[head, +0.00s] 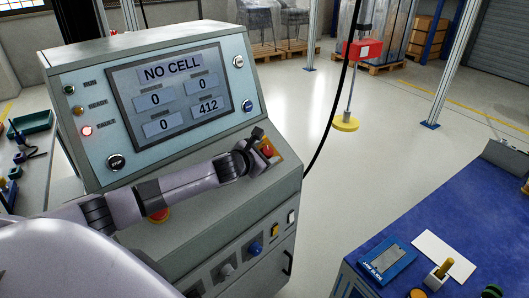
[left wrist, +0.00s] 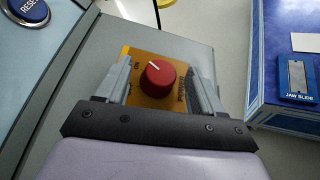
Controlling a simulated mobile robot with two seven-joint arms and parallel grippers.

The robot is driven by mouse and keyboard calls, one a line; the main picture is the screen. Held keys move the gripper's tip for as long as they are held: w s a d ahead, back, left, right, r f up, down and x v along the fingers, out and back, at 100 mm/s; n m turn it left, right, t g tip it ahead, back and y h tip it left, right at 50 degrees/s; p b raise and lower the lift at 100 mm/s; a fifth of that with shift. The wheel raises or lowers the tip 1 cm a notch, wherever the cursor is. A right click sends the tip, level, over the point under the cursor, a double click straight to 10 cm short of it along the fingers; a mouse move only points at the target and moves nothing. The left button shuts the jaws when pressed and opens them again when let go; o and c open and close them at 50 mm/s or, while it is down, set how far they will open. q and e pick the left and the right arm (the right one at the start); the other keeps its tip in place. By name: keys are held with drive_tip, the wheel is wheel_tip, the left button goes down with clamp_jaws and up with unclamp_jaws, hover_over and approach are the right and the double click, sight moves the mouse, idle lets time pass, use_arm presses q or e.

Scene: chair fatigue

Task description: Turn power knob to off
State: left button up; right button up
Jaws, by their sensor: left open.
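The red round power knob (left wrist: 157,79) sits on a yellow-orange plate (left wrist: 137,97) on the console's sloped desk. In the head view the knob (head: 268,151) shows just beyond my left gripper (head: 257,141). My left gripper (left wrist: 157,70) is open, with one finger on each side of the knob. A gap shows between each finger and the knob, so I see no contact. My right gripper is in neither view.
The console screen (head: 170,87) reads NO CELL, and the red fault lamp (head: 87,131) is lit. A stop button (head: 116,161) and a blue reset button (left wrist: 28,11) are on the panel. A blue-topped bench (head: 440,225) stands at right, with clear floor between.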

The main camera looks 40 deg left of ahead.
use_arm(q)
drive_tip(key=c, duration=1)
drive_tip(key=shift+c, duration=0.2)
